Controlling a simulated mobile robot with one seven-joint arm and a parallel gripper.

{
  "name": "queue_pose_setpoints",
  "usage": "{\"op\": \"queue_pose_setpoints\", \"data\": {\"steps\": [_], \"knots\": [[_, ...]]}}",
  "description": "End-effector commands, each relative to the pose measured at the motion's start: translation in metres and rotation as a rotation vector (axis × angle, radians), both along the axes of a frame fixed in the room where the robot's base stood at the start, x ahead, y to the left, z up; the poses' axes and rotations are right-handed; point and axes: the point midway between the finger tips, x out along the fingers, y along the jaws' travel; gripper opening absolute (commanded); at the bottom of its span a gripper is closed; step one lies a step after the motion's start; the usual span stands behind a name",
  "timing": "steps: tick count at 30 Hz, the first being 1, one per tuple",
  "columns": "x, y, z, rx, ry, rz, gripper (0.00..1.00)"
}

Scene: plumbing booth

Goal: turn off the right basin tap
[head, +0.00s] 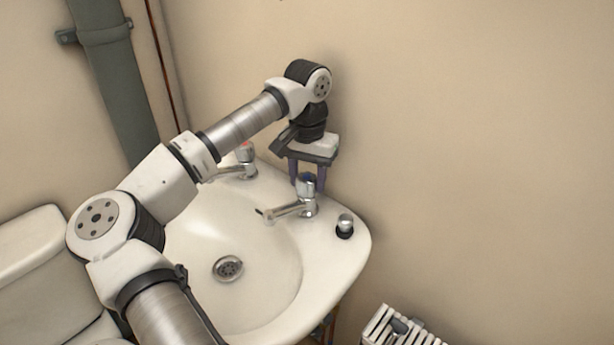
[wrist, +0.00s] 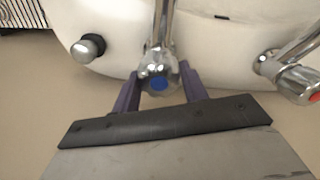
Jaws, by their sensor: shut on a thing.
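The right basin tap (head: 303,203) is chrome with a blue-marked handle and stands at the basin's back edge in the head view. It also shows in the wrist view (wrist: 160,52), its handle between my fingers. My gripper (head: 309,184) points down over this tap from above. Its two purple fingers are shut on the tap's handle, one on each side. The left basin tap (head: 240,165) has a red-marked handle and is partly hidden behind my arm in the head view. It lies at the right in the wrist view (wrist: 290,77).
The white basin (head: 270,310) has a drain (head: 228,268) in its bowl. A small chrome and black stopper (head: 345,226) stands on the rim right of the tap. The wall (head: 480,150) is close behind. A white slatted rack (head: 398,328) is at lower right.

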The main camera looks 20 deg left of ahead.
Motion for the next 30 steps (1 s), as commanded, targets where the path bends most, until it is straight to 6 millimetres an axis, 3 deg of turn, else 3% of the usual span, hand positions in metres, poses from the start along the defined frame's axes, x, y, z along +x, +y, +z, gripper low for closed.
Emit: {"op": "queue_pose_setpoints", "data": {"steps": [10, 25, 26, 30], "knots": [[0.0002, -0.0006, 0.001, 0.0, -0.001, -0.122, 0.2], [0.0001, -0.0006, 0.0008, 0.0, -0.001, -0.14, 0.21], [0.0001, -0.0006, 0.0008, 0.0, -0.001, -0.14, 0.46], [0.0001, -0.0006, 0.0006, 0.0, -0.001, -0.139, 0.64]]}}
